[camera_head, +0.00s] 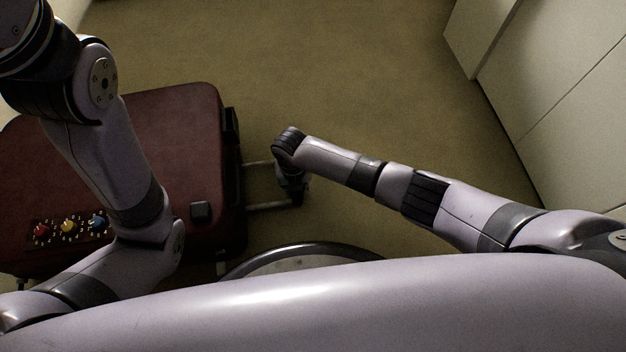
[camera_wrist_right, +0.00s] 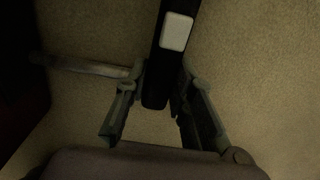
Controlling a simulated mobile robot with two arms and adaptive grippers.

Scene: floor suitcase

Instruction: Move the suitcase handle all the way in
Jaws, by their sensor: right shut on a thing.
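The dark red suitcase (camera_head: 175,115) lies flat on the floor at the left of the head view. Its handle is pulled out to the right on two metal rods (camera_head: 268,205). In the right wrist view the handle's black grip (camera_wrist_right: 158,75) with a pale button runs between the fingers, and one rod (camera_wrist_right: 85,65) reaches left. My right gripper (camera_head: 293,190) is at the handle's outer end. In the wrist view its fingers (camera_wrist_right: 160,88) are shut on the grip near one end. My left arm crosses above the suitcase; its gripper is out of view.
Carpet (camera_head: 370,90) is clear beyond and right of the handle. A pale wall or cabinet (camera_head: 570,100) stands at the right. A dark-rimmed round shape (camera_head: 310,260) shows below the handle, partly hidden by my body.

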